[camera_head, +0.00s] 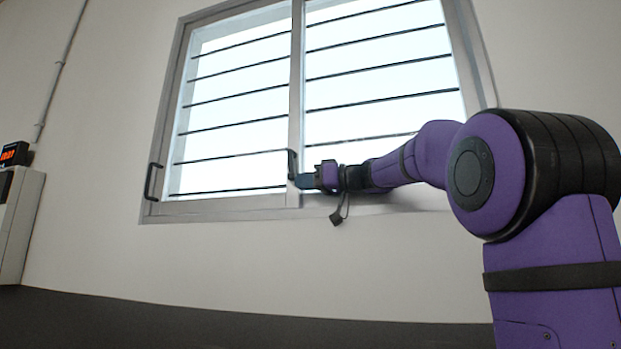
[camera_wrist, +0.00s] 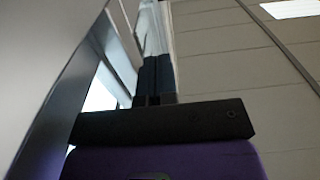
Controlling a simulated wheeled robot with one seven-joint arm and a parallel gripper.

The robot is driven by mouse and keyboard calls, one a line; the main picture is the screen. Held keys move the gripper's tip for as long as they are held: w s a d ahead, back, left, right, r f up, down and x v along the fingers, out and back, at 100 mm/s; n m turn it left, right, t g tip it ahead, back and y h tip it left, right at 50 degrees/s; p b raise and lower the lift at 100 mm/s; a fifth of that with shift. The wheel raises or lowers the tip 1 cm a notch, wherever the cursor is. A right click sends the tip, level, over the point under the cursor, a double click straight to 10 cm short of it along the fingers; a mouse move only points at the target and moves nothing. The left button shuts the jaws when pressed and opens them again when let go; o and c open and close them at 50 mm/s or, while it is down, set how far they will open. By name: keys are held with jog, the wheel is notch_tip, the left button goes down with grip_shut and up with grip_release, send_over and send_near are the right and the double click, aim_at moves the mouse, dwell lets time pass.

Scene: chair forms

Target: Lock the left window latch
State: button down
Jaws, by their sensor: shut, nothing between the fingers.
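The window (camera_head: 297,110) is in the wall ahead, with a grey frame and two panes. A black handle-like fitting (camera_head: 153,182) sits at the left frame's lower part. A second black fitting (camera_head: 291,164) sits on the middle upright, low down. I cannot tell whether either is locked. My gripper (camera_head: 302,181) is at the middle upright, just below and right of the second fitting, pointing left. Its fingers are together and empty; they also show in the wrist view (camera_wrist: 155,74) beside a pale frame part. I cannot tell whether they touch anything.
Dark horizontal bars (camera_head: 240,94) cross the window. A grey box (camera_head: 18,222) with a red-digit display (camera_head: 14,153) above it is at far left. The wall (camera_head: 200,270) below the window is clear. The wrist view shows a ceiling light (camera_wrist: 292,8).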

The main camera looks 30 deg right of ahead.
jog(key=shift+w+a+f, duration=0.2)
jog(key=shift+w, duration=0.15)
dwell(0.6)
jog(key=v, duration=1)
jog(key=shift+s+d, duration=0.2)
jog(key=shift+s, duration=0.1)
